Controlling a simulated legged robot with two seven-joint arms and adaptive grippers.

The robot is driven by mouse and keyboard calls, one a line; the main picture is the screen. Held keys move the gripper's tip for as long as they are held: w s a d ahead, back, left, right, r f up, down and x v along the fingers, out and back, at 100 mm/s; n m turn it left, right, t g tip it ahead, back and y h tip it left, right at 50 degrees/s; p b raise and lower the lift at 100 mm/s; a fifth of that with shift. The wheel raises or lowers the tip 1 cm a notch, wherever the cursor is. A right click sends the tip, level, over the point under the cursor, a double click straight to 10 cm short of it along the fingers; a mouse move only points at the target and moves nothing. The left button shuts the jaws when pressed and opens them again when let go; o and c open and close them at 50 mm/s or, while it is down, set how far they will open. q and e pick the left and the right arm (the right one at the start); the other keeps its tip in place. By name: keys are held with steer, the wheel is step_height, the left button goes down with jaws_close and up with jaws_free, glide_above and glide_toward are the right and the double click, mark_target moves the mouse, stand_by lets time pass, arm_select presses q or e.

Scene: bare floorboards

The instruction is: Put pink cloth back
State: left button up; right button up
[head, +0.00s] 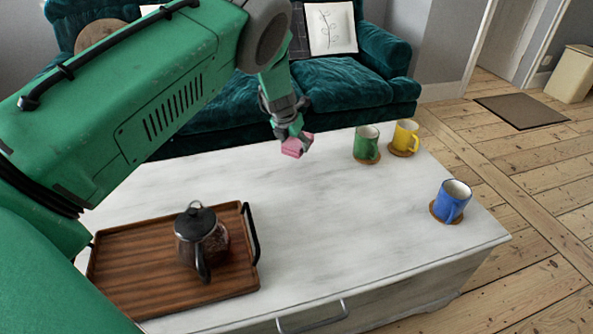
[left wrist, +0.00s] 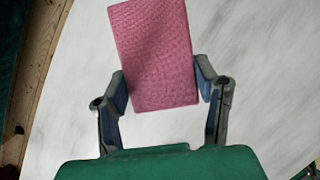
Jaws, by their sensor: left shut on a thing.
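The pink cloth (head: 296,146) is a small textured rectangular block at the far edge of the white table (head: 330,215). My left gripper (head: 292,138) is shut on the pink cloth. In the left wrist view the pink cloth (left wrist: 155,55) lies between the two fingers of my left gripper (left wrist: 163,85), with the white tabletop behind it. Whether the cloth touches the table is hard to tell. My right gripper is not in view.
A wooden tray (head: 130,285) with a dark glass pot (head: 203,238) stands at the front left. Green (head: 367,142), yellow (head: 405,136) and blue (head: 452,201) mugs stand on coasters at the right. A teal sofa (head: 345,85) is behind the table. The table's middle is clear.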

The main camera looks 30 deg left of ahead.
mark_target(289, 152)
arm_select(q)
step_height(289, 152, down, 9)
steer(key=b, duration=0.3)
steer(key=shift+f, duration=0.2)
steer(key=shift+r, duration=0.1)
steer(key=o, duration=1.3)
steer(key=p+v, duration=0.4)
steer(key=v, duration=0.6)
steer(key=shift+s+r, duration=0.1)
steer(key=shift+r, duration=0.3)
steer(key=shift+s+r, duration=0.3)
steer(key=shift+r, duration=0.25)
